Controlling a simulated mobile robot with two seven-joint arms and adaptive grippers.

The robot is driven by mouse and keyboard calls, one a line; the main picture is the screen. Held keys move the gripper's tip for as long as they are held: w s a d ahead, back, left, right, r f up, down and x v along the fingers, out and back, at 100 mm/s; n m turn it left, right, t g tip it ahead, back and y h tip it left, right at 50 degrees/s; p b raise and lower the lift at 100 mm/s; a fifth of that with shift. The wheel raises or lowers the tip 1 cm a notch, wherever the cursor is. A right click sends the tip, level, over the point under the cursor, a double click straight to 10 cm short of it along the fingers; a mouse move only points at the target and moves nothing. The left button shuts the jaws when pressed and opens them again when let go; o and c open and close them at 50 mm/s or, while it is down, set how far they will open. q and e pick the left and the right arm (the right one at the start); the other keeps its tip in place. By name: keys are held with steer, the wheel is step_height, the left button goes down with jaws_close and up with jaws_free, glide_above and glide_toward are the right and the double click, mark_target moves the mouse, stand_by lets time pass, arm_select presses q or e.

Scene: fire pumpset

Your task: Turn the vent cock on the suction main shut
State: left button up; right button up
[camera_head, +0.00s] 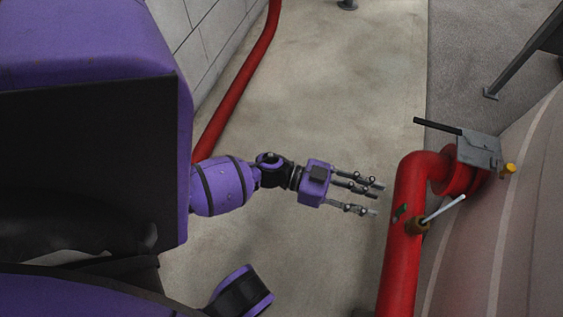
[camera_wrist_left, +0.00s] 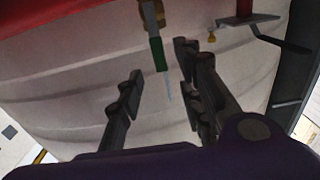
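The vent cock (camera_head: 417,226) has a small brass body on the red suction main (camera_head: 402,262). A small green piece (camera_head: 401,212), likely its handle, shows on the gripper's side, and a thin pale rod or jet points up to the right. In the left wrist view the green handle (camera_wrist_left: 157,53) hangs below the brass body (camera_wrist_left: 152,14), with the thin pale tip under it. My left gripper (camera_head: 376,199) is open and empty, its fingers pointing at the main, a short gap left of the cock. My right gripper is not seen.
A large pale curved tank (camera_head: 520,240) stands beyond the main. Another red pipe (camera_head: 232,100) runs along the wall. The floor between is clear.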

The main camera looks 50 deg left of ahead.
mark_target(400, 209)
arm_select(q)
steer(key=b+x, duration=0.1)
steer(key=x, duration=0.4)
steer(key=shift+w+d, duration=0.2)
steer(key=shift+d, duration=0.2)
jaws_close()
